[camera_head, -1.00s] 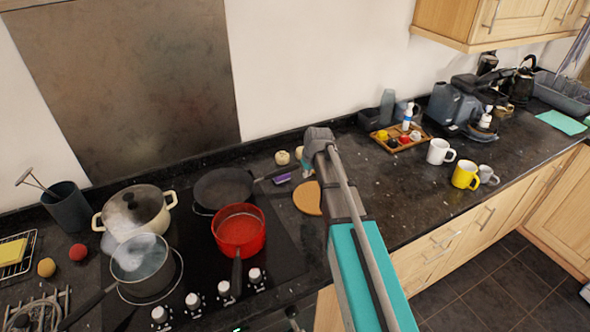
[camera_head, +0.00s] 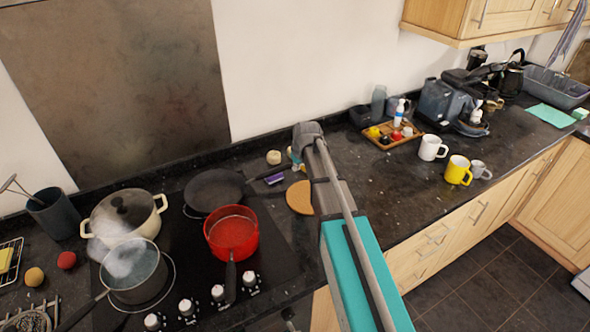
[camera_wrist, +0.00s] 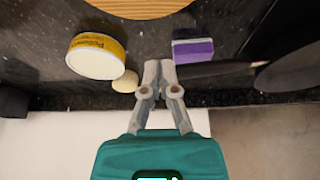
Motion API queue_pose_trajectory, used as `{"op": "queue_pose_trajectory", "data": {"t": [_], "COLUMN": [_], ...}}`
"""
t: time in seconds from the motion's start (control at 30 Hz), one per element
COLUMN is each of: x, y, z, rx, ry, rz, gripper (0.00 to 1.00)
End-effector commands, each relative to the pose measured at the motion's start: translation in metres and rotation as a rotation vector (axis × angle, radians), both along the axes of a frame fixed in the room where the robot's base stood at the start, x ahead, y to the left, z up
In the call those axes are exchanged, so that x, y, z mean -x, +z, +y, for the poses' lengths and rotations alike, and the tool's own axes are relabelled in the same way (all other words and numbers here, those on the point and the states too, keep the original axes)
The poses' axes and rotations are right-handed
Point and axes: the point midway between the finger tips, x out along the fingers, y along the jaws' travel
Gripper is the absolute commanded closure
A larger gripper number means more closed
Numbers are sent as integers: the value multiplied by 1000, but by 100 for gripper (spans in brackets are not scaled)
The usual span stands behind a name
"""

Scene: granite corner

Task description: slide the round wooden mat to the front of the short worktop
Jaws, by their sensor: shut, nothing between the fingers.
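The round wooden mat (camera_head: 300,197) lies flat on the dark granite worktop (camera_head: 268,220), right of the hob. My arm hides its right part in the head view. In the wrist view only an edge of the mat (camera_wrist: 140,8) shows at the top. My gripper (camera_wrist: 158,66) is shut and empty, its fingertips together, apart from the mat on its wall side. In the head view my gripper is mostly hidden behind my arm's end.
A purple sponge (camera_wrist: 193,50) lies right of my fingertips, beside a dark pan handle. A yellow-labelled tin (camera_wrist: 95,55) and a small pale round thing (camera_wrist: 126,82) stand left. The red pot (camera_head: 232,236) is on the hob. The wall is close behind.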

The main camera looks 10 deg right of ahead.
Motion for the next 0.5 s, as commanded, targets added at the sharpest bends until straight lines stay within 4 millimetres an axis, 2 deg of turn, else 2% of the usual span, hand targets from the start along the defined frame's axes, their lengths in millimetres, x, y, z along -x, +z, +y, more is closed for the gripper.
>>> {"op": "queue_pose_trajectory", "data": {"t": [0.5], "x": [-13], "y": [-42], "z": [5], "rx": [0], "ry": [1], "rz": [0], "gripper": [100]}}
